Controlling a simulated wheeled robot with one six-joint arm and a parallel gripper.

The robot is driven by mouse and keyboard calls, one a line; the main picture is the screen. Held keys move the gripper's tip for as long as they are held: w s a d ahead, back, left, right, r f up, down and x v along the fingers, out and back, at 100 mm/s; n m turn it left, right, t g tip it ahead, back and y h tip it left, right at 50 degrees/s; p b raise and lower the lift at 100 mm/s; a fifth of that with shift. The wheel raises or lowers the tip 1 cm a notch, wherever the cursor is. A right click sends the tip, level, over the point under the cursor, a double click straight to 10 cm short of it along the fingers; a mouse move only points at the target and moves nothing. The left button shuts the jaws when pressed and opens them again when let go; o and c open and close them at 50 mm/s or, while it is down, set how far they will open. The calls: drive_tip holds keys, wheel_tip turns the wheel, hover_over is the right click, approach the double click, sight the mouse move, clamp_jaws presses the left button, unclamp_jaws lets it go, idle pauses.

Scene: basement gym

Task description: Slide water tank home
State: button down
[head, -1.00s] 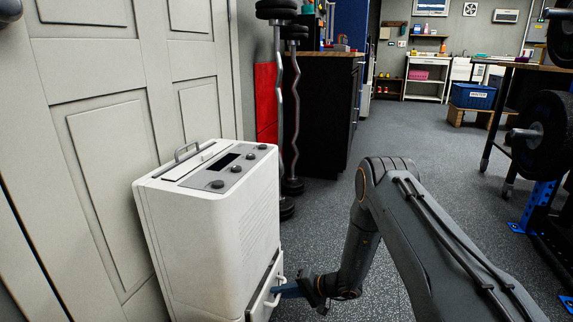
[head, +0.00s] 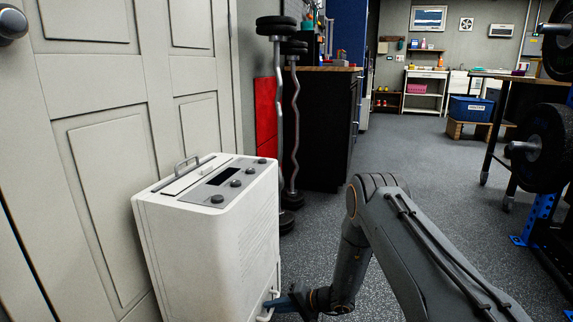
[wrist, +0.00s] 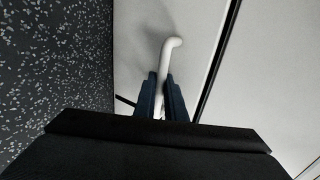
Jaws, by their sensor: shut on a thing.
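A white dehumidifier (head: 205,250) stands upright at the lower left in the head view, with a grey control panel and a carry handle on top. Its water tank (wrist: 140,30) is low on the side facing my arm; a pale tank front fills the middle of the wrist view. A curved white handle (wrist: 170,48) stands out from that front. My gripper (wrist: 162,98) is shut on this handle, with a blue finger on each side. In the head view my gripper (head: 283,302) is at the lower right of the dehumidifier. Little of the tank shows there, and its depth is hard to tell.
A white panelled door (head: 105,150) is close behind and left of the dehumidifier. Curl bars (head: 292,130) stand beside a dark cabinet (head: 322,130). A weight rack (head: 543,215) is at the right. The speckled floor (head: 400,150) is open in the middle.

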drive_tip(key=c, duration=1.7)
unclamp_jaws()
drive_tip(key=shift+s+a+f, duration=0.2)
drive_tip(key=shift+s+f, duration=0.05)
drive_tip(key=shift+f, duration=0.15)
drive_tip(key=shift+c, duration=0.2)
drive_tip(key=shift+r, duration=0.1)
drive_tip(key=shift+w+r, duration=0.1)
drive_tip(key=shift+r, duration=0.05)
drive_tip(key=shift+c, duration=0.6)
drive_tip(key=shift+o, duration=0.9)
drive_tip(key=shift+r, duration=0.1)
